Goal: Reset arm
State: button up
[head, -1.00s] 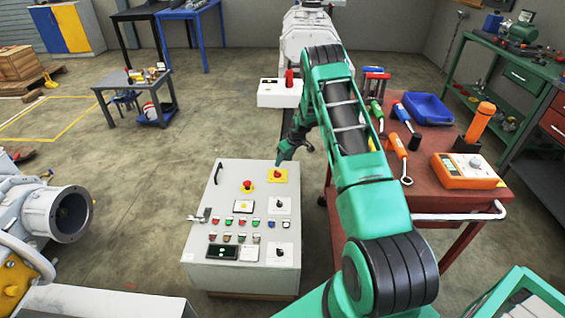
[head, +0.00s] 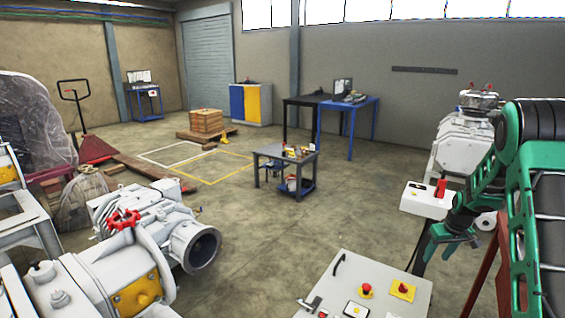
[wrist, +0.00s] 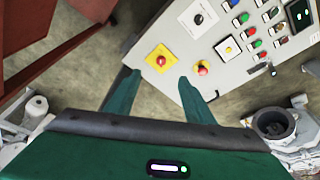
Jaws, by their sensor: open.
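My green arm is at the right of the head view, bent and raised. My gripper (head: 456,240) hangs at its end, above and to the right of the grey control panel (head: 349,272). In the wrist view my gripper (wrist: 158,82) shows two green fingers spread apart with nothing between them. Past the fingertips are a red button on a yellow plate (wrist: 160,59) and a second red button on a yellow ring (wrist: 203,68). Both sit on the panel, apart from the fingers.
A grey vacuum machine with a red valve handle (head: 123,220) fills the lower left. A white box with a red top part (head: 428,199) stands behind my gripper. A small grey table (head: 270,153) is further back. Open floor lies between machine and panel.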

jog(key=s+a+r+m+g, duration=0.1)
jog(key=s+a+r+m, duration=0.15)
jog(key=s+r, duration=0.75)
jog(key=s+a+r+m+g, duration=0.1)
jog(key=s+a+r, duration=0.2)
jog(key=s+r, duration=0.6)
jog(key=s+a+m, duration=0.1)
jog(key=s+a, duration=0.3)
jog(key=s, duration=0.9)
jog(key=s+a+r+m+g, duration=0.1)
jog(key=s+a, duration=0.3)
jog(key=s, duration=1)
jog(key=shift+s+m, duration=0.2)
jog(key=shift+m, duration=0.45)
jog(key=shift+a, duration=0.1)
jog(key=shift+w+f, duration=0.2)
jog(key=shift+w, duration=0.45)
